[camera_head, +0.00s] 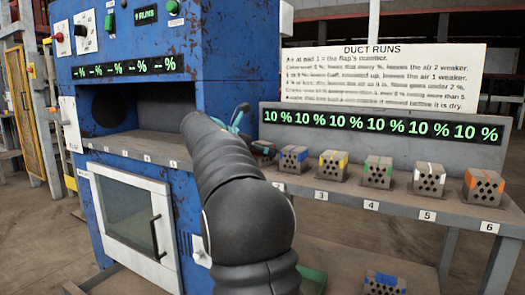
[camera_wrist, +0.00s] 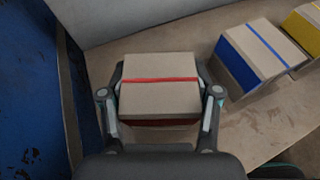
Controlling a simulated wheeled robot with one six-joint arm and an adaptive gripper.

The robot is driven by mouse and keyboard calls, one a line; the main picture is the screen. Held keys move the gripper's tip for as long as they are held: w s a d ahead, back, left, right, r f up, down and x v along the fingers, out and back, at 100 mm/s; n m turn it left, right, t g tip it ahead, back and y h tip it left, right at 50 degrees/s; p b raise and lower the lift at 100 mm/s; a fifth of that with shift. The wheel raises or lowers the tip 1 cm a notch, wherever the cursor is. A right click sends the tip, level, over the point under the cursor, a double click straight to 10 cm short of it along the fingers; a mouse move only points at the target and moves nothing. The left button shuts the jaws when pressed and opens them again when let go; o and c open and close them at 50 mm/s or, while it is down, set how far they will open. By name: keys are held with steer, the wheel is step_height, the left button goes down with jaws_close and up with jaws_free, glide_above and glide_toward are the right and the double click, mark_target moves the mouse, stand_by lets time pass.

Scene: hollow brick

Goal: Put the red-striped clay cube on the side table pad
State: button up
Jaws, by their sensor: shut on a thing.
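The red-striped clay cube (camera_wrist: 160,92) sits between the two fingers of my gripper (camera_wrist: 160,104) in the wrist view, a red band across its top and a red face below. My gripper is shut on its sides. In the head view the cube (camera_head: 263,149) shows at the left end of the grey shelf, partly hidden by my arm, with the teal finger (camera_head: 238,119) beside it. I cannot tell whether it touches the shelf. I cannot clearly identify the side table pad; a green surface (camera_head: 313,280) shows low beside my arm.
Several striped cubes, including a blue one (camera_head: 294,159) nearest, stand rightward along the shelf (camera_head: 335,199). Another blue-striped cube (camera_head: 385,284) is lower down. A blue oven-like machine (camera_head: 240,60) stands left. The display (camera_head: 380,125) reads 10 % throughout, below a "DUCT RUNS" sign (camera_head: 380,75).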

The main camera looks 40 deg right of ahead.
steer(key=o, duration=1.2)
steer(key=shift+o, duration=0.2)
steer(key=shift+a+r, duration=0.25)
steer(key=shift+a, duration=0.2)
steer(key=p+v, duration=0.1)
steer(key=v, duration=1)
